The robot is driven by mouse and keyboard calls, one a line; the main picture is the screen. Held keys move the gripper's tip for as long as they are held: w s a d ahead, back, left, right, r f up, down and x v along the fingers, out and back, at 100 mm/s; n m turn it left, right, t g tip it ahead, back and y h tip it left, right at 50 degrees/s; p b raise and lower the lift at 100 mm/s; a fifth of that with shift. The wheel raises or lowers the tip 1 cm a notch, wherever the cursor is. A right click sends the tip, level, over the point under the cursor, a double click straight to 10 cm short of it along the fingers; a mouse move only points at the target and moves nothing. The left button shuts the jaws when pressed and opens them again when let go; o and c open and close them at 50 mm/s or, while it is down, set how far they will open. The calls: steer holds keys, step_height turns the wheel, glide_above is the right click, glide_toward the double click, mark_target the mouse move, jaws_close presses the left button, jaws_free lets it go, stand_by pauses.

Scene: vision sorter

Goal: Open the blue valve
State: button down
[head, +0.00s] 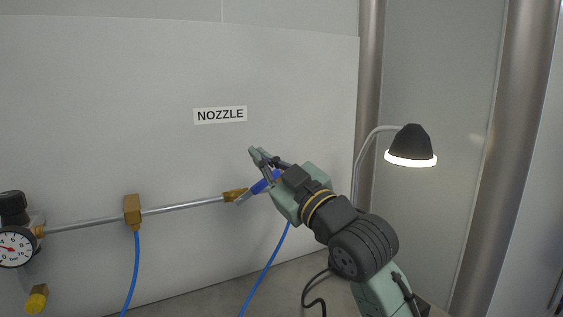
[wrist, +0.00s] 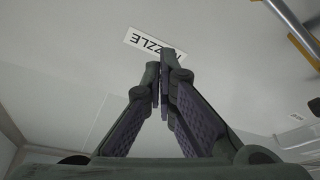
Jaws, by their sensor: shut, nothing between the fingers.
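The blue valve handle (head: 265,182) sits at the right end of the metal pipe, by a brass fitting (head: 235,195), below the NOZZLE label. My gripper (head: 254,153) is in front of the panel, just above and right of the handle, and partly hides it. In the wrist view my gripper (wrist: 160,85) has its fingertips together with nothing between them. The handle appears tilted, rising to the right. I cannot tell whether my gripper touches it. In the wrist view the blue handle does not show.
A metal pipe (head: 185,207) runs left to a brass tee (head: 132,212) and a pressure gauge (head: 14,247). Blue hoses (head: 130,272) hang below. A lit lamp (head: 410,146) stands at right. The NOZZLE label (head: 220,115) is on the white panel, which is clear above the pipe.

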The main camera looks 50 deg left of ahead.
mark_target(258, 187)
steer(key=w+f+b, duration=0.1)
steer(key=w+a+f+b, duration=0.1)
steer(key=f, duration=0.1)
steer(key=shift+w+b, duration=0.1)
steer(key=shift+b, duration=0.25)
steer(key=shift+w, duration=0.1)
